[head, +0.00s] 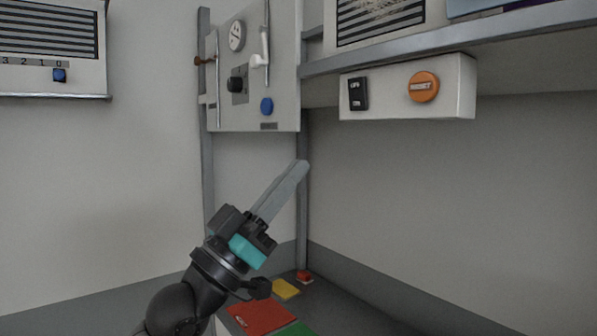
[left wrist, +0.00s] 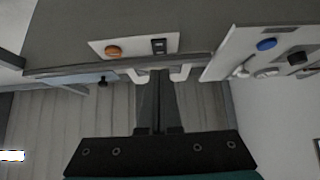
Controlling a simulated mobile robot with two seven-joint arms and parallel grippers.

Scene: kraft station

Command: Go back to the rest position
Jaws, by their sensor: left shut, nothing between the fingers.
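My left gripper (head: 299,168) is shut and empty. In the head view it points up and to the right, held in the air above the dark table and in front of the metal post. In the left wrist view its fingers (left wrist: 157,84) lie together. In that view they overlap the edge of the shelf frame; I cannot tell how far apart they are. My right gripper is not in view.
A panel (head: 222,85) with a gauge, knob and blue button hangs on the posts.

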